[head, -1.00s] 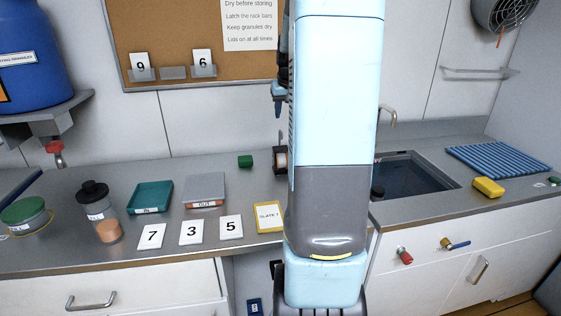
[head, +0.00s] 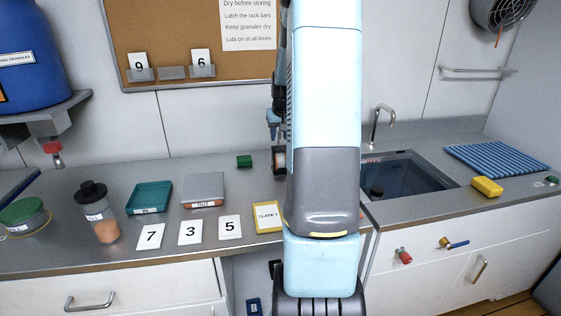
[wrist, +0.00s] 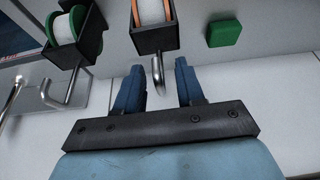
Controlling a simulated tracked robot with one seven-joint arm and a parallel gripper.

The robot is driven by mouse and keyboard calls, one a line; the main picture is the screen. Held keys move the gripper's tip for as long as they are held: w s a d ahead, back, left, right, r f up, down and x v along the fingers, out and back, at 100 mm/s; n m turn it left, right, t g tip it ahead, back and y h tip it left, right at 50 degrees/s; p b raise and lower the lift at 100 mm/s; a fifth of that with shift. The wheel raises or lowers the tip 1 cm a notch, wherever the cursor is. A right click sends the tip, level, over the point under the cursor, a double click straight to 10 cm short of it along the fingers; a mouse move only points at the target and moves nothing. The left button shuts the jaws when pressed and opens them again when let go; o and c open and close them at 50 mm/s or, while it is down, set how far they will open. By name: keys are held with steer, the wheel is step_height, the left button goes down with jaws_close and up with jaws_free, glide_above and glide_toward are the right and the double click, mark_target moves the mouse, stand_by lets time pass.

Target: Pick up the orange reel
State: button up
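The orange reel (wrist: 153,12) shows at the top of the wrist view, a white roll with orange rims seated in a black holder (wrist: 155,40) with a metal hook at its front. Part of the reel is cut off by the frame's top edge. My gripper (wrist: 157,75) is open and empty, its two blue fingers pointing toward the holder, with the hook showing between them. The fingers are apart from the reel. In the head view my gripper (head: 272,125) is above a dark holder (head: 279,163) on the counter, partly hidden by my arm.
A green-rimmed reel (wrist: 67,27) sits in another holder left of the orange one. A green block (wrist: 224,33) is to the right. The sink (head: 410,178), teal tray (head: 149,197), scale (head: 203,189) and jar (head: 97,213) stand along the counter.

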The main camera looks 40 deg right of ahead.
steer(key=shift+w+d+f, duration=0.1)
steer(key=shift+w+f, duration=0.15)
steer(key=shift+f, duration=0.35)
jaws_close()
stand_by(1.0)
